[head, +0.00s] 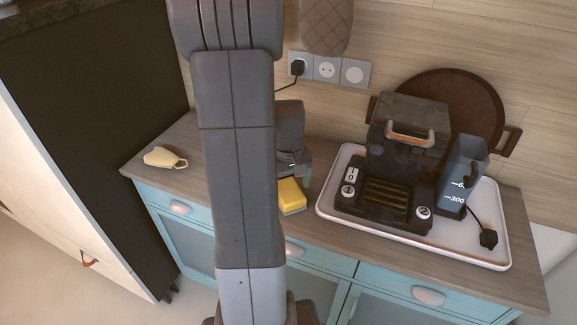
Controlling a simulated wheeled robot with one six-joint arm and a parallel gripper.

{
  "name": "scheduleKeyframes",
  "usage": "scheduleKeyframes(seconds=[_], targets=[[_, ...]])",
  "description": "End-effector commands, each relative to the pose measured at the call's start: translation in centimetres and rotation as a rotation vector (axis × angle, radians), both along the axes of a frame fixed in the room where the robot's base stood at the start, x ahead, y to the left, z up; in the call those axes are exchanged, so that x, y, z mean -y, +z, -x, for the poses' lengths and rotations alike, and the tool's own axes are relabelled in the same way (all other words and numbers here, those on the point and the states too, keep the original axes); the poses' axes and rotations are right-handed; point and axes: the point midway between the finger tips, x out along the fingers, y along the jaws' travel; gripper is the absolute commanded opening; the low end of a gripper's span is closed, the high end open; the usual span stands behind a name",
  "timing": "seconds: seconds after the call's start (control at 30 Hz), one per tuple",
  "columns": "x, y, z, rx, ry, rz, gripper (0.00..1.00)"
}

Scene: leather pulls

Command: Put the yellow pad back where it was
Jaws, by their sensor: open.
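The yellow pad (291,195) is a small bright yellow block near the front of the wooden counter, just right of my arm. It is in front of a dark appliance (290,130). My arm crosses the middle of the head view from top to bottom and may cover part of the pad's left side. My gripper does not show, so where it is relative to the pad cannot be told.
A white tray (330,205) on the right holds a dark coffee machine (402,150) and a grey water tank (461,170). A pale yellow item (165,158) lies at the counter's left. The counter (195,178) is bare between that item and my arm.

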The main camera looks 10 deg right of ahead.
Motion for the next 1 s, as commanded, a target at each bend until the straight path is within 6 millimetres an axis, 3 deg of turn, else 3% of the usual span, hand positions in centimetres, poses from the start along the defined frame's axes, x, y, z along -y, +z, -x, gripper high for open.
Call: scheduleKeyframes(seconds=[0.2, 0.43, 0.63, 1.0], targets=[[0.0, 4.8, -0.1, 0.007, 0.0, 0.002, 0.83], [0.0, 8.6, -0.1, 0.004, 0.0, 0.0, 0.83], [0.0, 9.6, 0.0, 0.001, 0.0, 0.0, 0.83], [0.0, 9.7, 0.0, 0.0, 0.0, 0.0, 0.83]])
